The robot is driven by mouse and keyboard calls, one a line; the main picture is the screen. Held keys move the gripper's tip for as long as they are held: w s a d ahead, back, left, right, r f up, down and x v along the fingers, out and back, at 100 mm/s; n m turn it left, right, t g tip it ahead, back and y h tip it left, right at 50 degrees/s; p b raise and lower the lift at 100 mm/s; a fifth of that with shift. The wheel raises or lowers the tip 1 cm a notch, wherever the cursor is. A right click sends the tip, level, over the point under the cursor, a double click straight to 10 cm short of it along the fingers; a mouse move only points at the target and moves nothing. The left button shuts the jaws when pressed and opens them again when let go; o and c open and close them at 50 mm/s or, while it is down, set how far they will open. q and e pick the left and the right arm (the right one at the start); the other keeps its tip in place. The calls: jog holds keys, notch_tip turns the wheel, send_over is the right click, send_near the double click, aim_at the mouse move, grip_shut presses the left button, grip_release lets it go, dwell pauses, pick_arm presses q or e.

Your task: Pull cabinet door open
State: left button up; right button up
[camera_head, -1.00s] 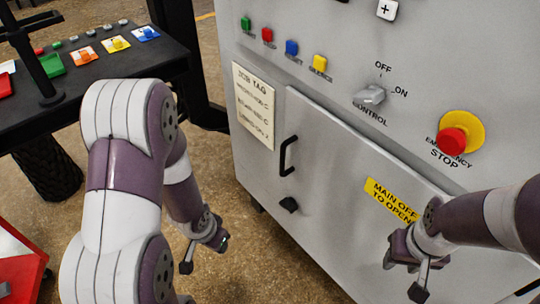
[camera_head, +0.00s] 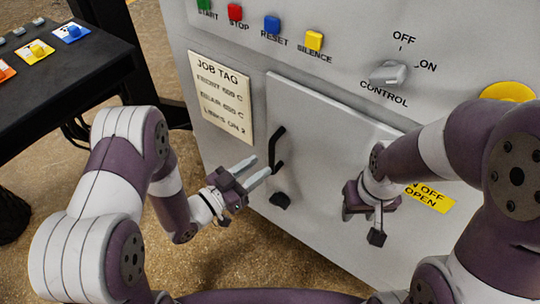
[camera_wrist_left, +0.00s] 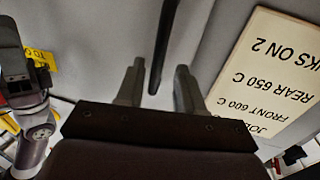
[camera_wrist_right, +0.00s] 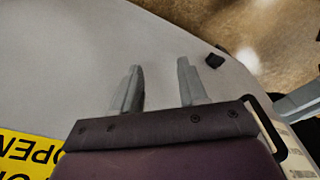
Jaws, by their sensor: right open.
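The grey cabinet door (camera_head: 325,150) is shut in the head view. Its black bar handle (camera_head: 277,150) is at the door's left edge, with a small black latch knob (camera_head: 280,200) below it. My left gripper (camera_head: 262,170) is open, its fingers pointing at the handle. In the left wrist view the handle (camera_wrist_left: 164,45) stands between and just beyond the two open fingers (camera_wrist_left: 158,85); whether they touch it cannot be told. My right gripper (camera_head: 372,222) is in front of the door, to the right of the handle. In the right wrist view its fingers (camera_wrist_right: 158,88) are open and empty.
A yellow warning label (camera_head: 430,197) is on the door behind my right arm. The control switch (camera_head: 388,73) and coloured buttons are above. A job tag (camera_head: 221,97) is left of the door. A dark table (camera_head: 60,90) stands at the left; the floor between is free.

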aim_at(271, 158)
pick_arm(q)
jog(key=x, duration=0.5)
jog(key=shift+w+d, duration=0.1)
jog(key=shift+d, duration=0.1)
jog(key=shift+c, duration=0.3)
grip_shut()
